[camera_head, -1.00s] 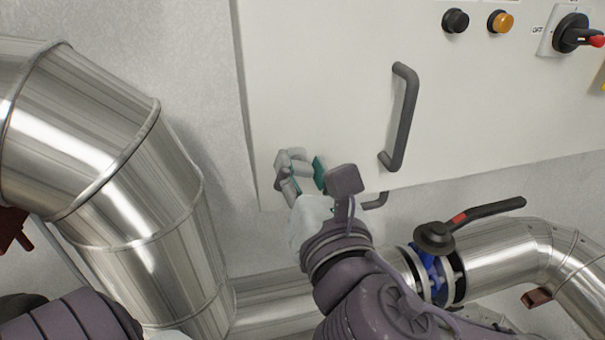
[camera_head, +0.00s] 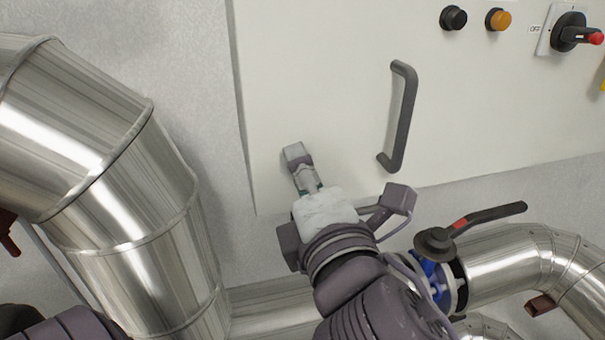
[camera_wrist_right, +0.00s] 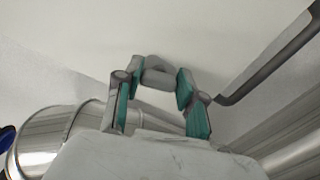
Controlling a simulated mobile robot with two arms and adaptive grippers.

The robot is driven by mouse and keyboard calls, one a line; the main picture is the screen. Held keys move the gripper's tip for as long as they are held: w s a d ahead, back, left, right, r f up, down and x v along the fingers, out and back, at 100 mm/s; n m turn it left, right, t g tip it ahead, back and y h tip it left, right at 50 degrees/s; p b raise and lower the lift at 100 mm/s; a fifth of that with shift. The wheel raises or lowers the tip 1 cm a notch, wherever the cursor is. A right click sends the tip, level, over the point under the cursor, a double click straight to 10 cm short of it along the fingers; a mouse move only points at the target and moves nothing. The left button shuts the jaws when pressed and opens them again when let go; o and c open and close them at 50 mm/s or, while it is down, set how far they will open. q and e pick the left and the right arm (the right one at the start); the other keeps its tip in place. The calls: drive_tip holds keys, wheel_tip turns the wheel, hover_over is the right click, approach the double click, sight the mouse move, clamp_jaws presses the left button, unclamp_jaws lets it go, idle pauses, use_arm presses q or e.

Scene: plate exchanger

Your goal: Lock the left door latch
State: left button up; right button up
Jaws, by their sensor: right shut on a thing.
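The left door latch (camera_wrist_right: 156,78) is a small grey piece on the lower left of the white cabinet door (camera_head: 320,80). In the right wrist view it sits between the teal-padded fingertips of my right gripper (camera_wrist_right: 158,84). In the head view my right gripper (camera_head: 302,176) is at the door's lower left corner, its fingers seen nearly edge-on and hiding most of the latch. It is shut on the latch. My left gripper is out of view; only part of my left arm shows at the lower left.
A dark door handle (camera_head: 402,115) stands out right of the gripper. Large steel pipes (camera_head: 150,220) fill the left side. A black-levered valve (camera_head: 470,225) sits on a pipe below the door. Buttons and a rotary switch (camera_head: 570,35) are at the upper right.

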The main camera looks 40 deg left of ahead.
drive_tip(key=shift+m, duration=1.7)
drive_tip(key=o, duration=1.1)
drive_tip(key=shift+o, duration=0.2)
drive_tip(key=v, duration=0.7)
drive_tip(key=shift+d+f, duration=0.1)
drive_tip(key=shift+d, duration=0.05)
